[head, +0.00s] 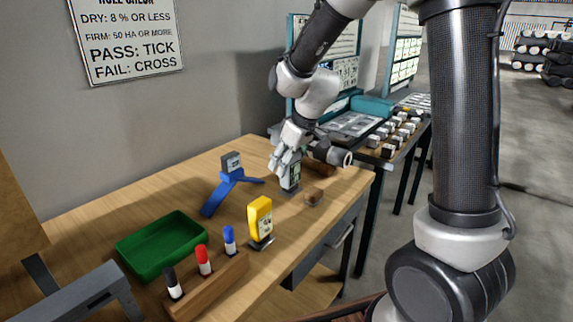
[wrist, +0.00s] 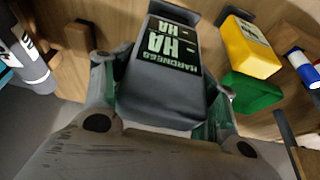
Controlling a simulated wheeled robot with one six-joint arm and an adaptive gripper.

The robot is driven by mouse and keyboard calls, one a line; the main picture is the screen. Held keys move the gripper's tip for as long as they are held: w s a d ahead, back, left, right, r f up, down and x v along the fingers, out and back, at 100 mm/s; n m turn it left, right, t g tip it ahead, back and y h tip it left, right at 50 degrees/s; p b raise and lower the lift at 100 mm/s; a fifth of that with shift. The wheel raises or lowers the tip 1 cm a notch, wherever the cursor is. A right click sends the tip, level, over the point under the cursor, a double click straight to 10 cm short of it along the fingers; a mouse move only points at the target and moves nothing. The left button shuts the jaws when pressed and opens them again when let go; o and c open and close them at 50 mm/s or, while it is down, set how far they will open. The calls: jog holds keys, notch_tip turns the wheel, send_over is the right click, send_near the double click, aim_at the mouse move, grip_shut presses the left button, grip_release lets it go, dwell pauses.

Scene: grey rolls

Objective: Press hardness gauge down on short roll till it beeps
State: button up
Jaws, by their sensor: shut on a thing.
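My gripper (head: 284,166) is shut on the dark grey hardness gauge (head: 291,177), with a finger on each side of it. The gauge is upright, low over the table. In the wrist view the gauge (wrist: 168,65) shows a screen reading HARDNESS with dashes and HA, no number. A grey roll (head: 337,156) with a pale end lies just right of my gripper. In the wrist view this roll (wrist: 22,58) is at the far left, apart from the gauge. I cannot tell whether the gauge's lower end touches anything.
A yellow meter (head: 260,217) stands in front, near the green tray (head: 162,240) and a wooden block (head: 205,285) with black, red and blue markers. A blue stand (head: 222,190) is left of my gripper.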

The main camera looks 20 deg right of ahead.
jog(key=shift+c, duration=1.2)
jog(key=shift+r, duration=1.5)
jog(key=shift+s, duration=0.1)
